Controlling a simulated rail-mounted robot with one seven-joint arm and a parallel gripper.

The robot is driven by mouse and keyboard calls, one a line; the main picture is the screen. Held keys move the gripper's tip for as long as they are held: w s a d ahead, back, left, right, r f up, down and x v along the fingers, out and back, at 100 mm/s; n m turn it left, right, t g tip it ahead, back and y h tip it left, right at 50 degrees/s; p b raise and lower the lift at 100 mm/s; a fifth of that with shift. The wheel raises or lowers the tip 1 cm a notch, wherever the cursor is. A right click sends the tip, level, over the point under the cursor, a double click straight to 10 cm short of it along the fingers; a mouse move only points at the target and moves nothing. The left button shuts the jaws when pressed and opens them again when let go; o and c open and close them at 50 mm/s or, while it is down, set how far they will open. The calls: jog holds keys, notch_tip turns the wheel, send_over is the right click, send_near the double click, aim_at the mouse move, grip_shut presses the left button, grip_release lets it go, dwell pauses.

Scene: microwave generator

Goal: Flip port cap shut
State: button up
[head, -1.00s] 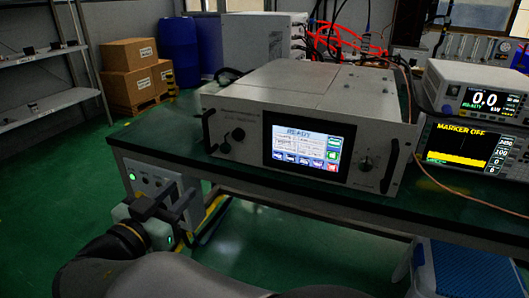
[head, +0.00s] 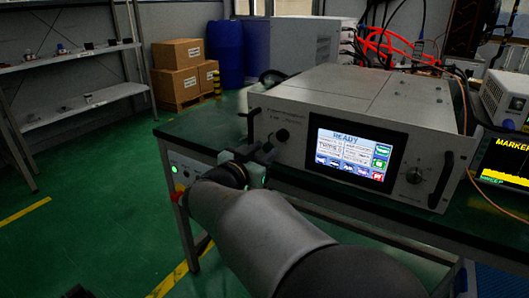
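The microwave generator (head: 290,115) is a grey box on the dark green bench, with a lit screen (head: 348,150) that reads READY. A small round dark fitting (head: 282,135) sits on the left of its front panel. It may be the port cap, but it is too small and dark to tell if it is open or shut. My gripper (head: 258,149) is just left of and below this fitting, close to the panel's lower left. My forearm hides part of the bench front. I cannot tell the finger gap or any contact.
A black handle (head: 253,126) stands out at the panel's left end, close to my gripper. Another handle (head: 441,180) and a knob (head: 414,175) are on the right. Instruments (head: 505,150) stand at the right. The floor at left is clear.

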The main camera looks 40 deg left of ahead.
jog(key=shift+w, duration=0.1)
jog(key=c, duration=0.7)
